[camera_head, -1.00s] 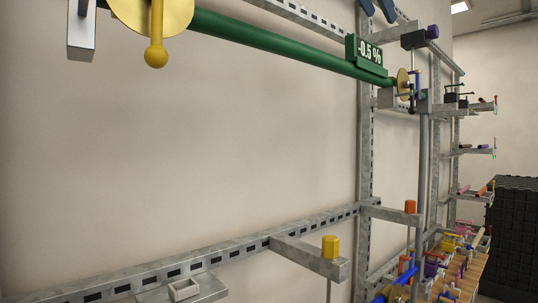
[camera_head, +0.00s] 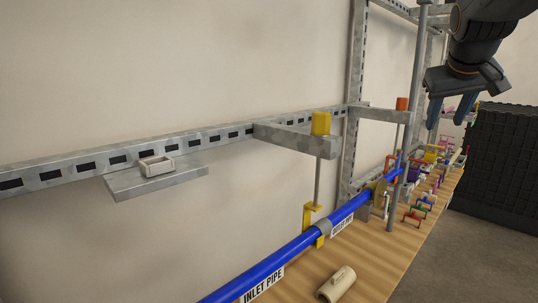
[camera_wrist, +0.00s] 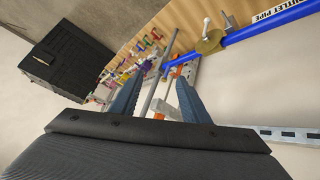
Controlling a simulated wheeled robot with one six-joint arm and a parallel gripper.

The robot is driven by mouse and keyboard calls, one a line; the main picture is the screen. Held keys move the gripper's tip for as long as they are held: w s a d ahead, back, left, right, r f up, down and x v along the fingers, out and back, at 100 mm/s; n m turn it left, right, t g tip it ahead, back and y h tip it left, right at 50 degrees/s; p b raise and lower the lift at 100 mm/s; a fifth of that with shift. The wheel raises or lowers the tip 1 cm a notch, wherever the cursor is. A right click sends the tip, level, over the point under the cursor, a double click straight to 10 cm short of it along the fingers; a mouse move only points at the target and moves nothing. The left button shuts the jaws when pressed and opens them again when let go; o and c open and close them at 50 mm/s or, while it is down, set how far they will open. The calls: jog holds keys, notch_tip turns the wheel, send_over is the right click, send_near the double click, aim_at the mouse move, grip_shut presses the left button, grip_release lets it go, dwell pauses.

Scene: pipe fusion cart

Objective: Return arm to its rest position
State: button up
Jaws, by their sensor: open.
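My gripper (camera_head: 449,112) hangs at the upper right of the head view, fingers pointing down, open with nothing between the two blue fingers. In the wrist view my gripper (camera_wrist: 158,98) shows both blue fingers spread apart, with a grey upright rod visible beyond the gap. In the head view it appears in front of the far part of the rack and bench, and the distance to the grey post (camera_head: 415,80) beside it is hard to judge.
A blue pipe (camera_head: 272,262) labelled inlet runs above the wooden bench (camera_head: 375,245). A beige fitting (camera_head: 336,284) lies on the bench. Metal brackets (camera_head: 290,138) stick out from the wall rail. Small coloured clamps crowd the far bench. A black crate stack (camera_head: 500,160) stands at right.

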jog(key=s+a+f+g+y+p, duration=0.1)
jog(key=s+a+f, duration=0.3)
jog(key=a+f, duration=0.3)
jog(key=s+a+f+n+g+y+p, duration=0.1)
jog(key=s+a+f+g, duration=0.2)
jog(key=f, duration=0.7)
jog(key=s+a+f+y, duration=0.1)
jog(key=s+a+f, duration=0.3)
jog(key=a+f, duration=0.35)
jog(key=s+a+f+g+p, duration=0.1)
jog(key=s+a+f+g, duration=0.1)
jog(key=s+a+f, duration=0.2)
jog(key=s+f, duration=0.3)
jog(key=s, duration=0.1)
jog(key=shift+s+y, duration=0.3)
jog(key=shift+y, duration=0.1)
